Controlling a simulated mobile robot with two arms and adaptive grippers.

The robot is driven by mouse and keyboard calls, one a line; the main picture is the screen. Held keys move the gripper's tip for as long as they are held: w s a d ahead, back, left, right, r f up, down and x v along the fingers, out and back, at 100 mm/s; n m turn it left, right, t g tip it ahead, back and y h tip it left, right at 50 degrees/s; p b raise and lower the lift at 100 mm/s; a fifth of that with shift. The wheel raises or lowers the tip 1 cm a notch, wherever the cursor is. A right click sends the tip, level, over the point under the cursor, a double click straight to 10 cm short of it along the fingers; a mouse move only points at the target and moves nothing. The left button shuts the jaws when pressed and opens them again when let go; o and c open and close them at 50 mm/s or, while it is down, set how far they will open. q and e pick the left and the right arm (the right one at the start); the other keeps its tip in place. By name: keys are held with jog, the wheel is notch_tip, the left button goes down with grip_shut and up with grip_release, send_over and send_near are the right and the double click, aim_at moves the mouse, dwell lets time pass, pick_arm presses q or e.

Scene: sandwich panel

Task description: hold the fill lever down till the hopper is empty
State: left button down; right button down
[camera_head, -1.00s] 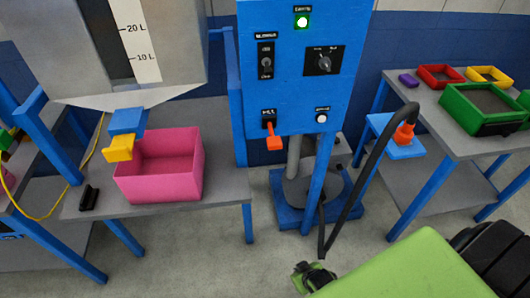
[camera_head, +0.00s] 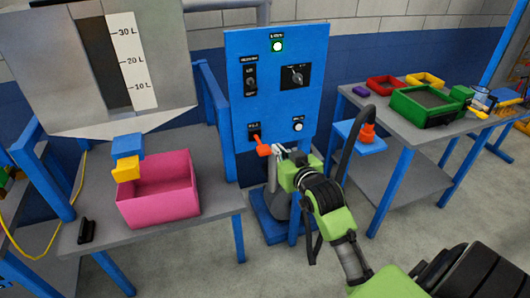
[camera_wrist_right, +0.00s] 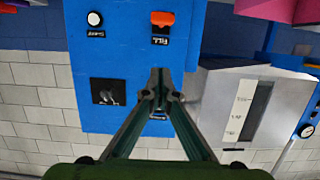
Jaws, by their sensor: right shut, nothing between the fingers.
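The orange fill lever (camera_head: 263,149) sticks out low on the blue panel (camera_head: 300,110). It also shows near the top of the right wrist view (camera_wrist_right: 162,19), where the picture is upside down. My right gripper (camera_head: 281,151) is shut and empty just right of the lever. In the wrist view its fingertips (camera_wrist_right: 160,76) are together and appear apart from the lever. The grey hopper (camera_head: 65,70) stands at left with a dark window (camera_head: 108,62) beside a litre scale. I cannot tell its fill level. My left gripper is not in view.
A pink bin (camera_head: 158,205) sits under the yellow hopper spout (camera_head: 127,168) on a grey table. A white button (camera_head: 298,125) is right of the lever. A lit green-white lamp (camera_head: 277,46) tops the panel. Trays stand on the right table (camera_head: 392,121).

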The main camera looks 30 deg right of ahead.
jog(key=shift+w+d+f, duration=0.1)
jog(key=p, duration=0.2)
send_over(267, 149)
jog(key=s+a, duration=0.1)
jog(key=s, duration=0.1)
notch_tip(267, 149, down, 2)
notch_tip(267, 149, down, 3)
jog(key=shift+w+a+r+p, duration=0.1)
jog(key=shift+a+p, duration=0.05)
jog(key=shift+p, duration=0.25)
jog(key=shift+f, duration=0.8)
jog(key=shift+f, duration=0.1)
